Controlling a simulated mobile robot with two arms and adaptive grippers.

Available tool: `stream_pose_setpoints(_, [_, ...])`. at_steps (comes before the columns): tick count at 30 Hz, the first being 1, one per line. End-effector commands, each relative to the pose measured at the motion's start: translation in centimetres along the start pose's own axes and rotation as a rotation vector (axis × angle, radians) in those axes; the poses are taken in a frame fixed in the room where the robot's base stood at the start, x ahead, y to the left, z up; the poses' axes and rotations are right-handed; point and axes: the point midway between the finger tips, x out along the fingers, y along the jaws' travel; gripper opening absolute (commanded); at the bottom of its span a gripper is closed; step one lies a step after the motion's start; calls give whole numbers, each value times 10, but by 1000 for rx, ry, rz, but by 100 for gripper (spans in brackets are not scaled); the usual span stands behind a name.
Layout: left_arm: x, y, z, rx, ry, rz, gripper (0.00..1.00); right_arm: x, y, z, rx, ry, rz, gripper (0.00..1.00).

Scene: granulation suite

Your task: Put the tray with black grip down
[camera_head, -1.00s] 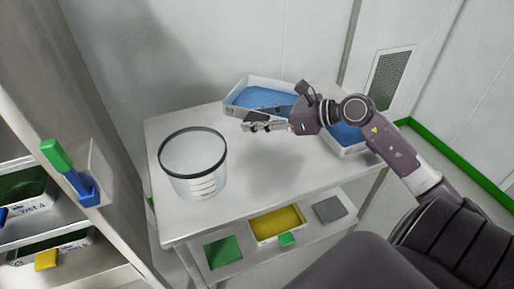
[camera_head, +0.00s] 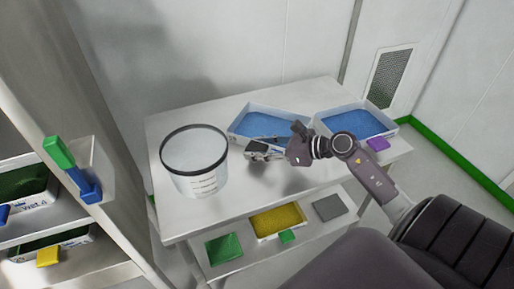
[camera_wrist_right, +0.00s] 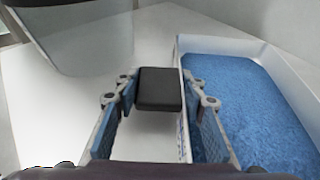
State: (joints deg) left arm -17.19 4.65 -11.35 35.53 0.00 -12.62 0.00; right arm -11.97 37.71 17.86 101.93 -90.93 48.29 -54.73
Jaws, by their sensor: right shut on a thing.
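The tray with black grip (camera_head: 237,138) is a white tray of blue material, low over the table's back middle. I cannot tell whether its base touches the table. In the right wrist view the tray (camera_wrist_right: 225,44) is on the right. Its black grip (camera_wrist_right: 160,88) sits between the fingers of my right gripper (camera_head: 257,150), which is shut on it. The head view mostly hides the grip behind the gripper. My left gripper is not in view.
A clear round container (camera_head: 193,160) stands on the table (camera_head: 190,222), left of the tray. A second blue-filled tray (camera_head: 355,121) with a purple grip (camera_head: 377,144) sits at right. Below, a shelf holds a yellow-filled tray (camera_head: 277,219). A storage rack (camera_head: 110,215) stands at left.

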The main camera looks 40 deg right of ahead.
Motion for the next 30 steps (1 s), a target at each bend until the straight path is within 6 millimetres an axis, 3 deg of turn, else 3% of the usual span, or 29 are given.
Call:
stream_pose_setpoints(4, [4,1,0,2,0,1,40,1,0,-2,-3,-2,-1,2])
stream_pose_setpoints(5, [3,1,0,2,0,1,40,1,0,-3,0,0,0,40])
stream_pose_setpoints(9, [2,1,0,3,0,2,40,1,0,-2,0,0,0,55])
stream_pose_setpoints(20, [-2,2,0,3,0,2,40,-1,0,2,1,0,0,55])
stream_pose_setpoints(26, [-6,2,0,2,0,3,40,-27,0,0,1,5,0,55])
stream_pose_setpoints(30, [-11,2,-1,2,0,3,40,-55,0,0,2,6,0,55])
